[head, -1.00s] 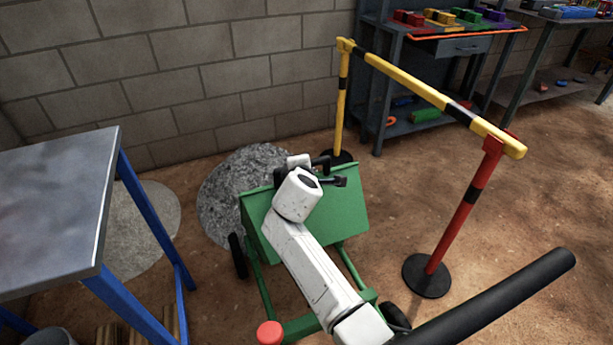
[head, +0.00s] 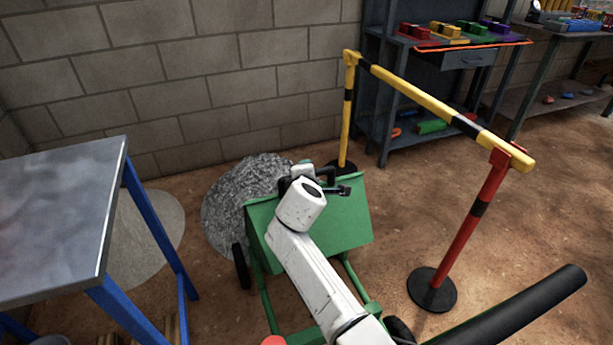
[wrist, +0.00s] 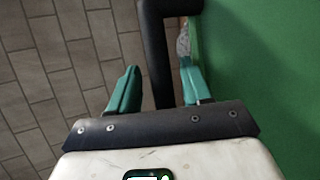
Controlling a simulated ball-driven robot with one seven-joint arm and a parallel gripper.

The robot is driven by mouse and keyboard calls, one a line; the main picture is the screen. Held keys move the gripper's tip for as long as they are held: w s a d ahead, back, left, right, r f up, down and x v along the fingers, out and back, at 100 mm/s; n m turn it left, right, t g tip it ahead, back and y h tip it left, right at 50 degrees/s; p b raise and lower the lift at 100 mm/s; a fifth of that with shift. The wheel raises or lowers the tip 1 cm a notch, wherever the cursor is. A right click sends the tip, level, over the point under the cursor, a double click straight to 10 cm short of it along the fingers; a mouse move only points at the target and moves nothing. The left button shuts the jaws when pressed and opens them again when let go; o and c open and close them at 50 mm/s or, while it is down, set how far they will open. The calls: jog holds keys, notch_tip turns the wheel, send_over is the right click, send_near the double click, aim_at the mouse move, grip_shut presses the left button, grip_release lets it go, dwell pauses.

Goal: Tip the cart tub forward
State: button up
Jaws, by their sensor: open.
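The green cart tub (head: 345,218) is at the centre of the head view, on a green wheeled frame. Its inside cannot be seen, and my white arm covers part of it. A black bar handle (head: 343,190) shows at its far upper edge. In the wrist view the bar (wrist: 158,35) runs beside the tub's green wall (wrist: 260,80). My gripper (wrist: 160,66) is open, with its teal fingers on either side of the bar. Whether they touch it is unclear. A red knob (head: 273,341) is at the cart's near end.
A grey gravel heap (head: 225,205) lies beyond the tub by the block wall. A yellow-black barrier bar (head: 420,97) on posts stands to the right. A blue-legged metal table (head: 60,215) stands to the left. A thick black bar (head: 520,305) crosses the lower right.

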jog(key=p+v, duration=0.4)
jog(key=v, duration=0.6)
jog(key=shift+s+r, duration=0.2)
jog(key=shift+s, duration=0.15)
jog(key=s+d+f+m+g, duration=0.4)
jog(key=s+d+f+m, duration=0.2)
jog(key=s+d+f, duration=0.45)
jog(key=s+d+f+m+g, duration=0.5)
jog(key=s+d, duration=0.3)
jog(key=s, duration=0.5)
jog(key=s+d+f+m+g, duration=0.1)
jog(key=s+d+m, duration=0.35)
jog(key=s, duration=0.85)
jog(key=s+d+r+m+g+y, duration=0.15)
jog(key=s+m, duration=0.25)
jog(key=s, duration=0.5)
notch_tip(320, 180, up, 16)
jog(key=p, duration=1.7)
jog(key=shift+g, duration=0.35)
